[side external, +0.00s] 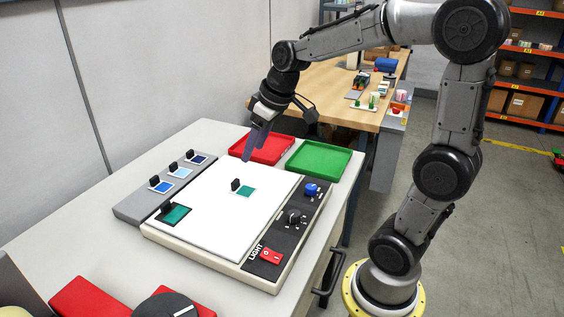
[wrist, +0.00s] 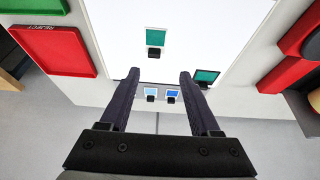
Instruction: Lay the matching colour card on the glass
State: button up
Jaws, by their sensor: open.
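The white glass (side external: 222,215) is the top of a light box. A teal card (side external: 246,191) with a black grip lies on it near the middle; it also shows in the wrist view (wrist: 156,36), ahead of my fingertips. A darker green card (side external: 178,216) with a black grip lies at the glass's left corner (wrist: 205,77). A grey strip (side external: 136,207) holds three cards with black grips: light blue (side external: 162,187), mid blue (side external: 180,173) and dark blue (side external: 198,160).
A red tray (side external: 262,149) and a green tray (side external: 319,159) stand beyond the box. A dark panel with a blue knob (side external: 311,189), a black knob (side external: 293,217) and a red light switch (side external: 271,256) runs along its right side. Red objects (side external: 90,298) stand at the near edge.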

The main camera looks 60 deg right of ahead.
jog(key=s+a, duration=0.4)
jog(key=s, duration=0.4)
jog(key=s+a+t, duration=0.1)
jog(key=s+a, duration=0.3)
jog(key=s, duration=0.5)
jog(key=shift+s+a+f, duration=0.15)
jog(key=shift+s+f, duration=0.1)
jog(key=shift+f, duration=0.15)
